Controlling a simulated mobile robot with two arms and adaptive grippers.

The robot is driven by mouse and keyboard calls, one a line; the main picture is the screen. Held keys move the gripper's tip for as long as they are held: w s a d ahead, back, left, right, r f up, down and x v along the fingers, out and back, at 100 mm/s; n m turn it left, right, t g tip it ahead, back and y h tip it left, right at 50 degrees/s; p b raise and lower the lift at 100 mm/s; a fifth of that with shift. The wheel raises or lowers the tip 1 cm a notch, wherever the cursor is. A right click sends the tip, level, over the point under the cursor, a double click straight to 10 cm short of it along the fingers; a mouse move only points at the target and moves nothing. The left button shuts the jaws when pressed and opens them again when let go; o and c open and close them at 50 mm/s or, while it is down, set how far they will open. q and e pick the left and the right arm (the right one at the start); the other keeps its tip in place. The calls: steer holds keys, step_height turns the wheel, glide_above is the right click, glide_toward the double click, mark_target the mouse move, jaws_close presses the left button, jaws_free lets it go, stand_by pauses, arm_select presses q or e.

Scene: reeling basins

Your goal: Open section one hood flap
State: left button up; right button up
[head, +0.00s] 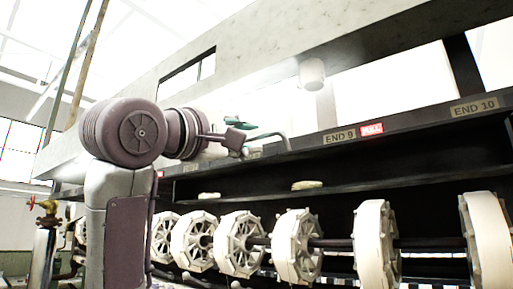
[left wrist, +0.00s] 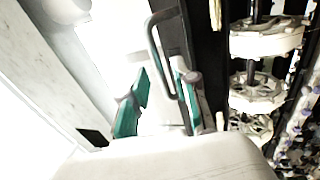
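A grey bent bar handle (head: 272,136) stands out from the dark labelled rail of the hood (head: 410,124), left of the END 9 plate. I take it as the flap's handle; which panel is the flap and whether it is shut, I cannot tell. My left gripper (head: 240,131) is just left of the handle, at rail height. In the left wrist view, the left gripper's (left wrist: 160,98) two teal-padded fingers are apart, and the handle (left wrist: 158,50) is just beyond them, its near end close to the right finger. Contact is unclear. My right gripper is out of view.
Several white reels (head: 296,246) line a shaft below the hood. A dark shelf (head: 350,183) with small pale pieces runs behind them. A red FULL tag (head: 372,129) is beside the END 9 plate (head: 339,137). A white cylinder (head: 312,74) hangs above the rail. Pipework (head: 47,218) stands left.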

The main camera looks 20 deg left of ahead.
arm_select(q)
steer(key=b+v, duration=0.5)
steer(key=v, duration=0.5)
steer(key=shift+s+b, duration=0.3)
steer(key=shift+s, duration=0.05)
steer(key=shift+w+a+f, duration=0.1)
